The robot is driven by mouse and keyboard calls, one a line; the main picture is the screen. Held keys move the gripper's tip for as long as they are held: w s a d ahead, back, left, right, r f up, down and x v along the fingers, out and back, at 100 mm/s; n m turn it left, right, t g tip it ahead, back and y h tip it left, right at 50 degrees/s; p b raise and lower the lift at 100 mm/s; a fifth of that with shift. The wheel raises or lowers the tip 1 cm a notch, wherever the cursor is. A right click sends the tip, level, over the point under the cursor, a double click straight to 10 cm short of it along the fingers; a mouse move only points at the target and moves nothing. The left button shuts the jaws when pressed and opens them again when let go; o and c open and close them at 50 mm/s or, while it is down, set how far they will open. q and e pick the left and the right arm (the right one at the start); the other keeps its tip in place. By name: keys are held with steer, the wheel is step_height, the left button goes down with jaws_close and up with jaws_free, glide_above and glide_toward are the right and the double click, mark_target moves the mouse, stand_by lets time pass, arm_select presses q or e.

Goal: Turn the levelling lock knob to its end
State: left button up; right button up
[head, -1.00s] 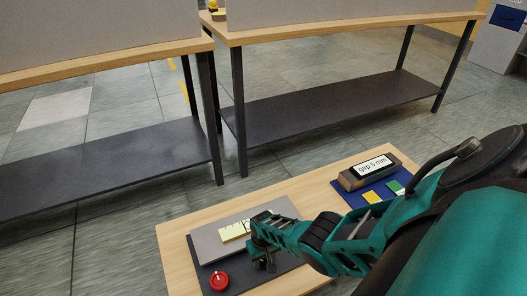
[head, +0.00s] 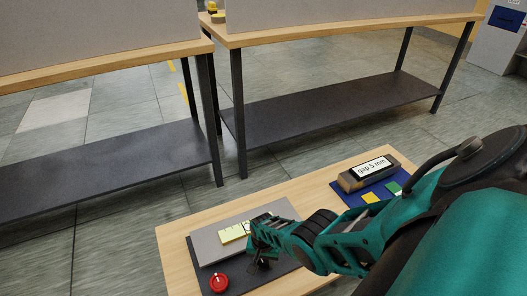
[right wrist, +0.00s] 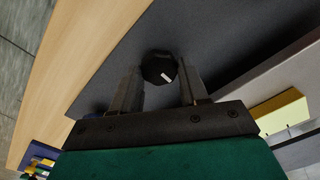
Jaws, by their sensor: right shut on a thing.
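A black faceted knob (right wrist: 158,68) with a white mark on top stands on a dark plate (right wrist: 115,60) in the right wrist view. My right gripper (right wrist: 159,76) is shut on this knob, one finger on each side of it. My left gripper is not in view.
A red knob (head: 219,283) sits at the plate's near left corner. A grey block (head: 207,246) with a yellow scale strip (head: 233,232) lies behind the gripper. A display reading "gap 5 mm" (head: 370,167) stands at the wooden table's (head: 320,190) right end.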

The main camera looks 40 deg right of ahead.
mark_target(264, 263)
stand_by(0.3)
steer(key=o, duration=1.1)
steer(key=shift+c, duration=0.2)
step_height(264, 263, up, 13)
steer(key=p, duration=1.1)
steer(key=shift+p, duration=0.3)
